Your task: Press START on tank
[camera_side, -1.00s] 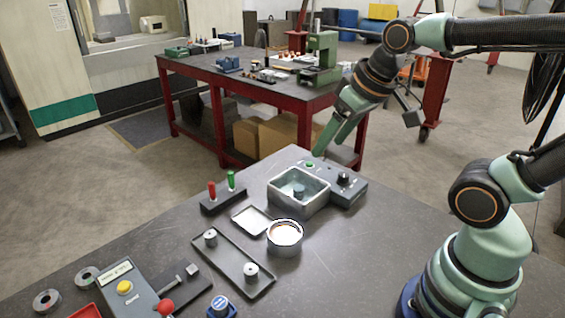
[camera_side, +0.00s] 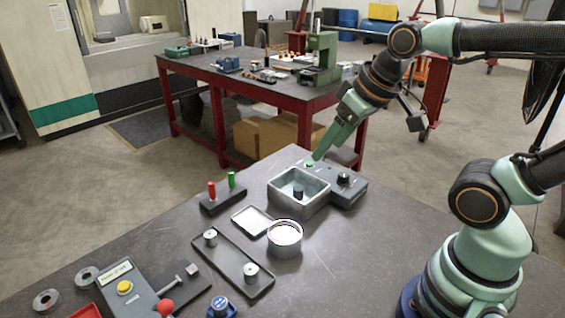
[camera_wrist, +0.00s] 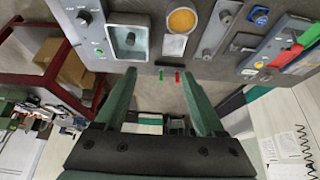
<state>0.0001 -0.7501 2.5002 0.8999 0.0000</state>
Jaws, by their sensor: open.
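The tank (camera_side: 300,207) is a grey open-topped metal box with a small dark cylinder (camera_side: 298,191) inside. A grey control box (camera_side: 347,192) adjoins it, with a black knob and a green button (camera_side: 309,164). In the wrist view the tank (camera_wrist: 147,42) is at top left, and the green button (camera_wrist: 98,52) is left of it. My gripper (camera_side: 317,157) points down beside the green button, its tip appearing just above and right of it; contact cannot be told.
A round pot (camera_side: 285,248), a pale flat tray (camera_side: 251,220) and a long dark tray (camera_side: 221,259) lie in front of the tank. A stand with red and green handles (camera_side: 223,200) is to its left. The bench at right front is clear.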

